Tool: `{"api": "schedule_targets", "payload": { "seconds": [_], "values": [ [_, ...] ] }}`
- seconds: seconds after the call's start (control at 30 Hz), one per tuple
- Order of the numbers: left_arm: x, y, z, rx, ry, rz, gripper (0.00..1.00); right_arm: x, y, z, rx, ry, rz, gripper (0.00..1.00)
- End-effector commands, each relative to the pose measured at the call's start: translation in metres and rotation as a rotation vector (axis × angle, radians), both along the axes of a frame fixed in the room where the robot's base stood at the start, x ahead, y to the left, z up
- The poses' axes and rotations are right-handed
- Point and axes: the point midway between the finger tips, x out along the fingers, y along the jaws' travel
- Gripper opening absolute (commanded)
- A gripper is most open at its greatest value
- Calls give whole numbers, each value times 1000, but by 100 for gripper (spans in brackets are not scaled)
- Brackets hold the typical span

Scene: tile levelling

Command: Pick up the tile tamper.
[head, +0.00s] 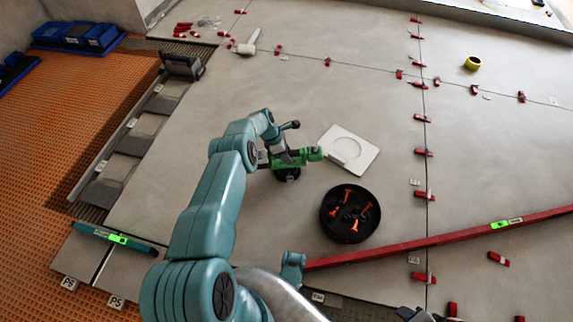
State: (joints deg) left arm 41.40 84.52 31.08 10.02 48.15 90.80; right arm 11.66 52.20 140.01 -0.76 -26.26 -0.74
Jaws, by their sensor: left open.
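The tile tamper (309,155) appears as a green body over a dark round foot, standing on the grey tiles left of a white pad with a round recess (350,150). My left gripper (284,157) is open, pointing down right at the tamper's green part. The gripper and wrist cover part of the tamper. I cannot tell whether the fingers touch it. My right gripper cannot be made out.
A black bowl with orange pieces (346,228) stands close to the right of the gripper. A long red straightedge (440,243) crosses the front right. Red wedges line the tile joints. A white mallet (248,43) and a yellow tape roll (473,63) lie farther back. A teal level (112,238) lies left.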

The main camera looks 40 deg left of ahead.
Motion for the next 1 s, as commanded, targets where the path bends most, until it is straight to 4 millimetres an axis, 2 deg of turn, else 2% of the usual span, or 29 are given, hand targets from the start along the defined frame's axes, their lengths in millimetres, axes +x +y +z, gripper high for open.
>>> {"api": "schedule_targets", "payload": {
  "seconds": [0.5, 0.57, 0.6, 0.67, 0.7, 1.0],
  "values": [
    [0, 0, -4, 0, 0, 0, 55, 0, 0, 0, 0, 1, 0, 43],
    [0, 0, -4, 0, 0, 0, 39, 0, 0, 0, 0, 1, 0, 43],
    [0, 0, -4, 0, 0, 0, 26, 0, 0, 0, 0, 1, 0, 43],
    [0, 0, -4, 0, 0, 0, 6, 0, 0, 0, 0, 1, 0, 43],
    [0, 0, -4, 0, 0, 0, 0, 0, 0, 0, 0, 1, 0, 43],
    [1, 1, -1, 3, -3, 1, 0, 0, 0, 0, 0, 1, 0, 43]
  ]
}}
